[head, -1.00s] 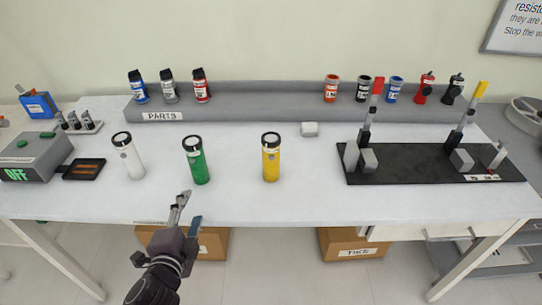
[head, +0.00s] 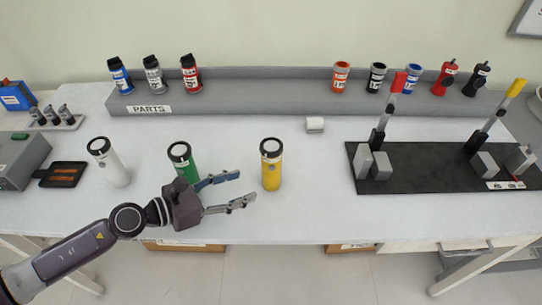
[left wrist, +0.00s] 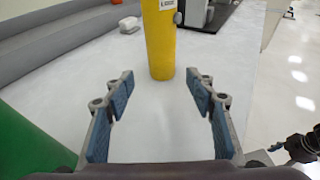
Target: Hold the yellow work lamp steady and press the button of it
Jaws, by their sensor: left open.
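The yellow work lamp (head: 271,166) stands upright on the white table in the head view. It has a dark ring at its top and a small button on its upper side. My left gripper (head: 238,190) is open and empty, pointing right, just left of the lamp. In the left wrist view the yellow lamp (left wrist: 159,45) stands straight ahead, beyond the open fingers (left wrist: 163,105), not touching them. Its top is cut off there. My right gripper is not clearly in view in the head view.
A green lamp (head: 181,156) stands close behind my left gripper, partly hidden by it; a white lamp (head: 108,163) is further left. The grey parts rack (head: 255,92) runs along the back. The table around the yellow lamp is clear.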

